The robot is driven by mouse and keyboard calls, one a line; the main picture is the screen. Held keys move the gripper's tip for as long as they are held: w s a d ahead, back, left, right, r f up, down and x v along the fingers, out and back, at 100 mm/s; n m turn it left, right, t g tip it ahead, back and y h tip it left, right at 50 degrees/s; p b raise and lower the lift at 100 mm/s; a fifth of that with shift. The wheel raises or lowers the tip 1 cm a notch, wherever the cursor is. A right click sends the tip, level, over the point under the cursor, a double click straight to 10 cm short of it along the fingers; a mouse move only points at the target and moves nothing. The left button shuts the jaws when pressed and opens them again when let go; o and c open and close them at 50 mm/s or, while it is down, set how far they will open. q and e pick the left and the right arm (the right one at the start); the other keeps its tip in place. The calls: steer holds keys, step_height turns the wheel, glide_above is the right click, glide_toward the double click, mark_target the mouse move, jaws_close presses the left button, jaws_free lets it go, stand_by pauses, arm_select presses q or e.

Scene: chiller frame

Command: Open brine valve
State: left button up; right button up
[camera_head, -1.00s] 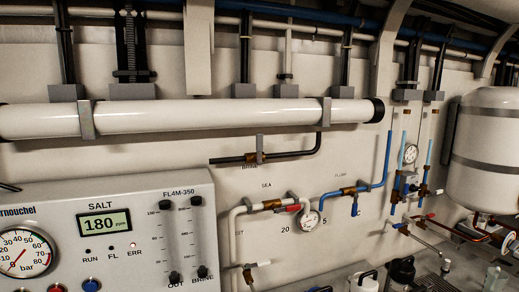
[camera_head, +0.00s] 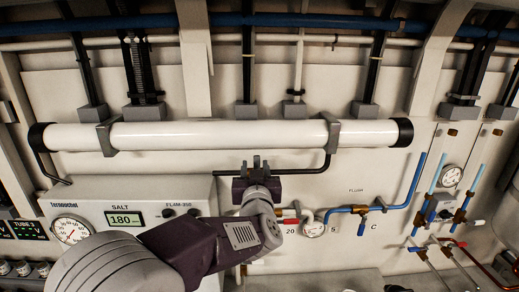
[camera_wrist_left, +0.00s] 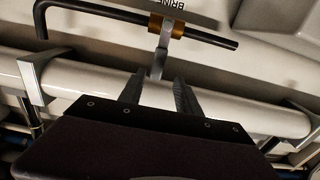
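The brine valve shows in the left wrist view as a brass body (camera_wrist_left: 167,26) on a black pipe (camera_wrist_left: 95,8), under an upside-down BRINE label. Its grey lever handle (camera_wrist_left: 160,55) points from the brass body toward my gripper. My left gripper (camera_wrist_left: 160,82) is open, with one finger on each side of the handle's end. A gap shows between each finger and the handle. In the head view my left gripper (camera_head: 256,165) is raised in front of the black pipe (camera_head: 305,170) and hides the brass body there. My right gripper is not in view.
A thick white horizontal tube (camera_head: 220,135) runs just above my gripper. The panel with the SALT display (camera_head: 125,218) is at lower left.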

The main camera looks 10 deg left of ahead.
mark_target(257, 159)
arm_select(q)
steer(key=p+x, duration=0.1)
steer(key=x, duration=0.1)
steer(key=p+x, duration=0.1)
steer(key=x, duration=0.2)
steer(key=d+x, duration=0.1)
steer(key=x, duration=0.1)
steer(key=shift+w+p, duration=0.4)
steer(key=shift+w, duration=0.15)
steer(key=shift+w+a+f, duration=0.1)
steer(key=shift+a, duration=0.05)
steer(key=shift+s+a, duration=0.25)
steer(key=shift+a, duration=0.1)
steer(key=shift+d, duration=0.2)
jaws_close()
